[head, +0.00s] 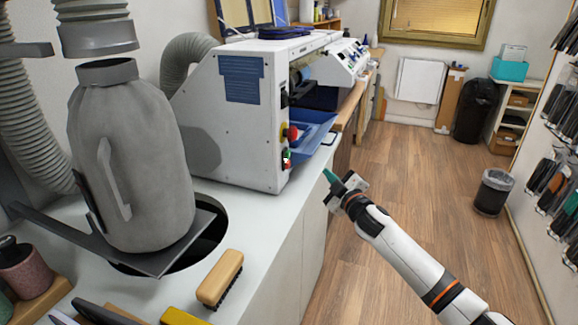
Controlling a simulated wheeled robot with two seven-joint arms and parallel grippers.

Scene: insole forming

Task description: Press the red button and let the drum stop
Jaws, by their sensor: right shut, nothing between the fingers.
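The red button (291,133) sits on a yellow base on the right-hand end face of the white grinding machine (235,125). A green button (287,155) is just below it. My right gripper (329,176) has teal fingertips, is shut and empty, and is in the air to the right of and below the red button, apart from it. The drum cannot be made out clearly; a rounded bluish part (303,74) shows in the machine's opening. My left gripper is not in view.
A blue tray (312,135) juts from the machine beside the buttons. A grey dust bag (130,160) stands at the left on the white counter (262,232). A wooden brush (220,277) lies at the front. The wooden floor (420,190) on the right is mostly clear.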

